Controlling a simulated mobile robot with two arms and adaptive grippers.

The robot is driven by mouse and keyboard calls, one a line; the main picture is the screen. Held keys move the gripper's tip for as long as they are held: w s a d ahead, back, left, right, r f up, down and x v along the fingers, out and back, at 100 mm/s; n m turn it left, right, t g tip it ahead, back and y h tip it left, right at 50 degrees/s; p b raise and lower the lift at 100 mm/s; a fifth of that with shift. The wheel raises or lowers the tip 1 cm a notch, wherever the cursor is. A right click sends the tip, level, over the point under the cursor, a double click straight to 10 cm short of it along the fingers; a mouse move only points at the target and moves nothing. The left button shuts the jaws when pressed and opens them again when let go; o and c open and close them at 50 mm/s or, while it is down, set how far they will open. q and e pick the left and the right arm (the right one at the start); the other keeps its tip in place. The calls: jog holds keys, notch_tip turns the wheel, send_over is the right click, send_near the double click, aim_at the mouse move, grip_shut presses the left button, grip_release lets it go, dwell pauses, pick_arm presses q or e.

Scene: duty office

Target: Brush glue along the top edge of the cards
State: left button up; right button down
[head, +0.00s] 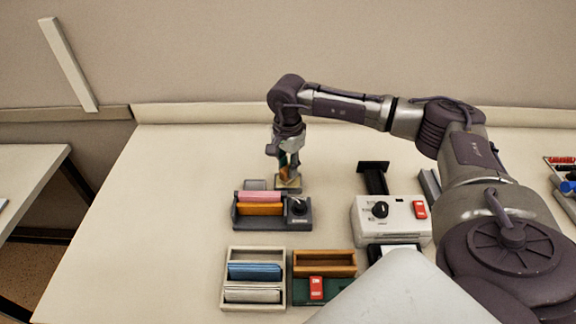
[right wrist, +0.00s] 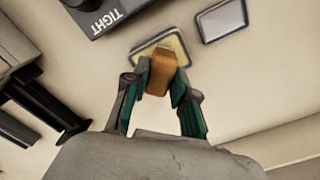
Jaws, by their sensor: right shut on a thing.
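The cards, pink (head: 259,197) and orange (head: 259,209), stand on edge in a dark grey clamp (head: 272,224) with a black knob at its right end. My right gripper (head: 287,170) is behind the clamp, pointing down, shut on an orange-brown block-like handle (right wrist: 159,77), apparently the brush. The brush's lower end is over or in a small tray of yellowish glue (head: 289,184); the bristles are hidden, so contact is unclear. My left gripper is not in view.
A small grey dish (right wrist: 221,18) lies beside the glue tray. A white device (head: 392,230) with a knob and red switch stands right of the clamp. In front are a tray (head: 226,280) with blue and whitish cards and a wooden box (head: 325,258). The table's left side is clear.

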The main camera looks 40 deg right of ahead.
jog(key=shift+r+p, duration=1.65)
jog(key=shift+r, duration=1.55)
